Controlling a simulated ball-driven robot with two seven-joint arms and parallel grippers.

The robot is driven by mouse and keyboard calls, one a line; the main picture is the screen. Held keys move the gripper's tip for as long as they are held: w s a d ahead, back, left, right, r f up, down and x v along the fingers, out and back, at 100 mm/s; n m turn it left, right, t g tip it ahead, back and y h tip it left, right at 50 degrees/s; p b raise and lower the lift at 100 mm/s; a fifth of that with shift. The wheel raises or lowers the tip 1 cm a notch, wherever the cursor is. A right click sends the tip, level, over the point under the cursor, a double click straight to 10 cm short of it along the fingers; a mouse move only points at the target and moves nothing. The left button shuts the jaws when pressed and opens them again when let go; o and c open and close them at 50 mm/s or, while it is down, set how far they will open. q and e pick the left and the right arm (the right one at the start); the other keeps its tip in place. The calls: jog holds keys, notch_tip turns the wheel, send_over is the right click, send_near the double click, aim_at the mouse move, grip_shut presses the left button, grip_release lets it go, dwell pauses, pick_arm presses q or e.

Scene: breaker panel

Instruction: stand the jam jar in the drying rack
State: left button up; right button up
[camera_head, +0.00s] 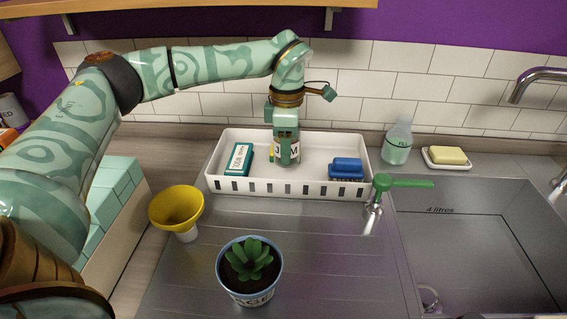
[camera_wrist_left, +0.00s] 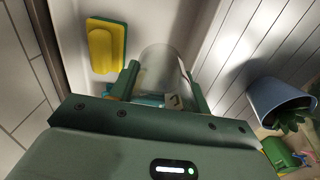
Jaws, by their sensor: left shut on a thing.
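My left gripper (camera_head: 287,148) reaches down into the white drying rack (camera_head: 315,153) and is shut on a clear glass jam jar (camera_head: 289,161) with a dark-lettered label. The jar looks upright, within the rack's walls, left of the blue object. I cannot tell whether its base touches the rack floor. In the left wrist view the jar (camera_wrist_left: 164,68) sits between the two green fingers of the left gripper (camera_wrist_left: 160,84), its lower part hidden by the gripper body. My right gripper is not in view.
The rack also holds a green-and-white box (camera_head: 239,159), a blue object (camera_head: 347,167) and a yellow-and-green sponge (camera_wrist_left: 106,46). In front stand a yellow funnel (camera_head: 176,207) and a potted succulent (camera_head: 249,270). A soap bottle (camera_head: 397,141), soap dish (camera_head: 447,163) and sink (camera_head: 470,245) are right.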

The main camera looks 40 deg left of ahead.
pick_arm(q)
jog(key=shift+w+a+f, duration=0.1)
jog(key=shift+a+f, duration=0.25)
jog(key=shift+f, duration=0.15)
jog(key=f, duration=0.1)
jog(key=a+f+b, duration=0.1)
jog(key=f, duration=0.1)
jog(key=f+b, duration=0.1)
jog(key=f, duration=0.1)
jog(key=shift+w+a, duration=0.2)
jog(key=shift+w, duration=0.1)
jog(key=shift+r, duration=0.25)
jog(key=shift+s, duration=0.1)
jog(key=shift+f, duration=0.1)
jog(key=o, duration=0.9)
jog(key=shift+o, duration=0.2)
notch_tip(320, 180, up, 8)
jog(key=p, duration=0.3)
jog(key=shift+f, duration=0.15)
